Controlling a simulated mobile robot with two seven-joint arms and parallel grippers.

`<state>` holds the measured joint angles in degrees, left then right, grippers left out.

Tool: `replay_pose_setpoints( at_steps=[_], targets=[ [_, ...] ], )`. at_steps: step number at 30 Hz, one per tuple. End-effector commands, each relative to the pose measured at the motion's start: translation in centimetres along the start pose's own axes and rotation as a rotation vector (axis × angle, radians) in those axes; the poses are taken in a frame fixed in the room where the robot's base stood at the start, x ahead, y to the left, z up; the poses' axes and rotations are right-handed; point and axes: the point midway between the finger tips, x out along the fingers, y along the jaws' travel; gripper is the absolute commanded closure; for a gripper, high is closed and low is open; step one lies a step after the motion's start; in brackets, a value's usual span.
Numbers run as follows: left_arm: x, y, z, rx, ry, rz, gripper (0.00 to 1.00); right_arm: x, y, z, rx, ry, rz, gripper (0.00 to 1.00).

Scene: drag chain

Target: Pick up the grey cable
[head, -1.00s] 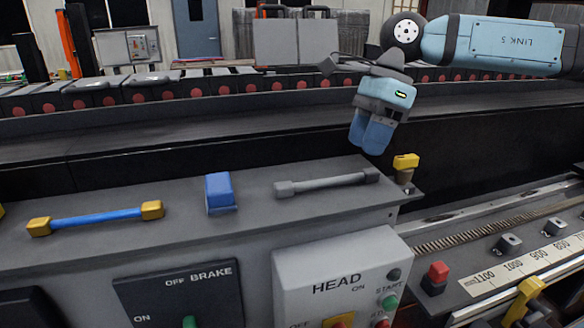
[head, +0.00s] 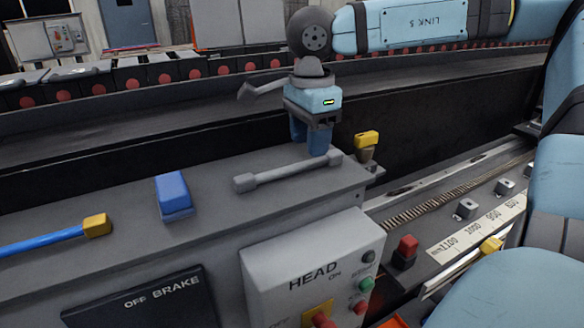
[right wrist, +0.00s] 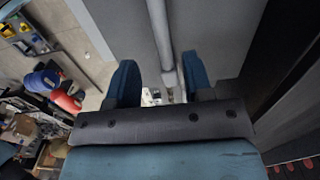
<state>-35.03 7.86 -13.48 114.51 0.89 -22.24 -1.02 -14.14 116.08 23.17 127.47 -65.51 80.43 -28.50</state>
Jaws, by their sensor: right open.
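The grey cable (head: 287,172), a straight bar with thicker end blocks, lies on the grey machine top. My right gripper (head: 311,152) is open, its blue fingers pointing down at the cable's right end. In the right wrist view, the cable (right wrist: 160,35) runs up between the two spread fingers (right wrist: 160,88). I cannot tell whether the fingers touch it. My left gripper is not in view.
A blue block (head: 173,193) and a blue cable (head: 42,240) with a yellow end stand to the left on the same top. A yellow knob (head: 367,139) is close to the right of the gripper. A HEAD control box (head: 310,262) sits below, in front.

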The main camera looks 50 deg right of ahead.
Motion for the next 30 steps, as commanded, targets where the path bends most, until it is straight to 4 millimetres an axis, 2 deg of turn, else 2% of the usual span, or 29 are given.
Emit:
replay_pose_setpoints(
  at_steps=[6,9,17,23,24,30],
  targets=[
    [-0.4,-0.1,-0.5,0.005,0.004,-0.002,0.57,3.3,-0.3,-0.1,0.000,0.001,0.006,0.53],
    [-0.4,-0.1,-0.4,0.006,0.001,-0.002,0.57,4.2,-0.3,-0.1,0.001,0.000,0.004,0.53],
    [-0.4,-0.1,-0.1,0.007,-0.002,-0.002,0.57,4.5,-0.3,-0.1,0.002,0.000,0.001,0.53],
    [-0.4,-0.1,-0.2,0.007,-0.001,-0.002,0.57,4.5,-0.3,-0.1,0.002,0.000,0.001,0.97],
    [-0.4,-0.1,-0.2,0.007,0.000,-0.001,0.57,4.5,-0.3,-0.1,0.002,0.000,0.001,1.00],
    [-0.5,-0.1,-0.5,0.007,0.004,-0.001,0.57,4.5,-0.3,-0.1,0.002,0.000,0.001,1.00]
  ],
)
